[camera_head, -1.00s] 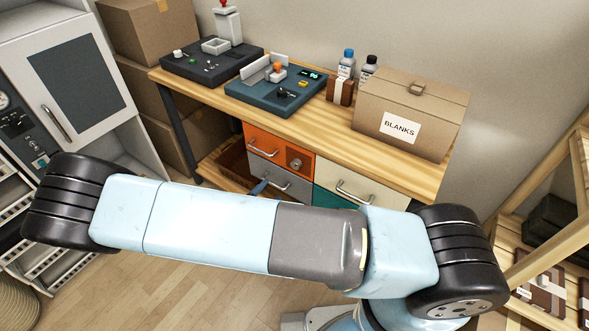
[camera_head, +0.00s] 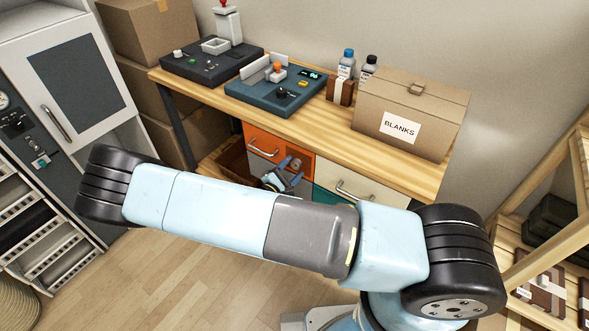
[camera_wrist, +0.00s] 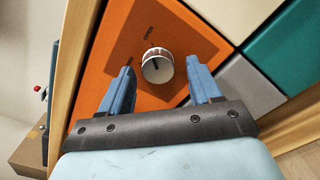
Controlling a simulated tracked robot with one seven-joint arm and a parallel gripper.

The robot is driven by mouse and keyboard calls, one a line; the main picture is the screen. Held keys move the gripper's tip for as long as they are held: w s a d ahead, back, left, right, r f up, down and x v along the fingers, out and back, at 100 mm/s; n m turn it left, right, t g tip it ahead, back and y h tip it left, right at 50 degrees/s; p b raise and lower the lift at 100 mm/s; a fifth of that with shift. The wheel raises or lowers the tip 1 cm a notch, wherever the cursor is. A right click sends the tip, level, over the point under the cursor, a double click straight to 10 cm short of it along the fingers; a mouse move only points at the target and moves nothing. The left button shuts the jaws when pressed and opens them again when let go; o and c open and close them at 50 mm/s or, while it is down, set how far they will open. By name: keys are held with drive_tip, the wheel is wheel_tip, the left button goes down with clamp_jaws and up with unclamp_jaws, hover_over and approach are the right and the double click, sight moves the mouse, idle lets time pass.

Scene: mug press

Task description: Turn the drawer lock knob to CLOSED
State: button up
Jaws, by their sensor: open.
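The orange drawer (camera_head: 263,142) is in the bench's drawer block, and its front fills much of the wrist view (camera_wrist: 115,55). My gripper (camera_wrist: 160,78) is open, with one blue finger on each side of the knob in the picture. I cannot tell whether the fingers touch the knob or how deep they reach. In the head view my gripper (camera_head: 284,172) is small in front of the drawer, partly covering the knob area.
The wooden bench (camera_head: 330,130) carries a teal press (camera_head: 262,92), a black machine (camera_head: 195,65), two bottles and a BLANKS box (camera_head: 420,105). Cream (camera_head: 365,180) and teal drawers adjoin the orange one. A grey cabinet (camera_head: 80,90) stands left, a wooden shelf right.

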drive_tip(key=shift+w+d, duration=0.15)
drive_tip(key=shift+w, duration=0.05)
drive_tip(key=shift+c, duration=0.3)
